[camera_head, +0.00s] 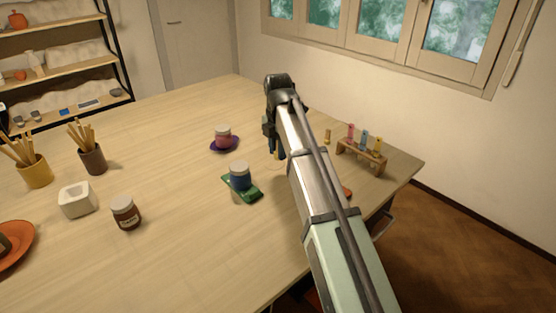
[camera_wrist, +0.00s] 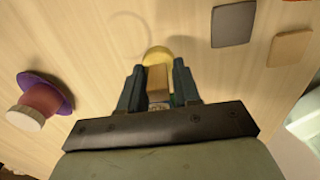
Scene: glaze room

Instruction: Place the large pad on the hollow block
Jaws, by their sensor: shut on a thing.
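My gripper (camera_wrist: 159,84) is shut on a brown block-shaped grip with a rounded yellow part beyond it, which I take to be the large pad (camera_wrist: 158,53). In the head view my gripper (camera_head: 276,153) points down over the right half of the table, and my arm hides much of the held thing. I cannot tell whether it touches the table. The hollow block (camera_head: 77,201) looks like the white block with an opening in its top, standing at the left of the table, well away from my gripper.
A brown jar (camera_head: 126,213) stands just right of the white block, with two brush cups (camera_head: 93,160) behind. A blue jar on a green pad (camera_head: 249,196) and a pink jar on a purple saucer (camera_head: 224,146) stand mid-table. A vial rack (camera_head: 362,158) stands right.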

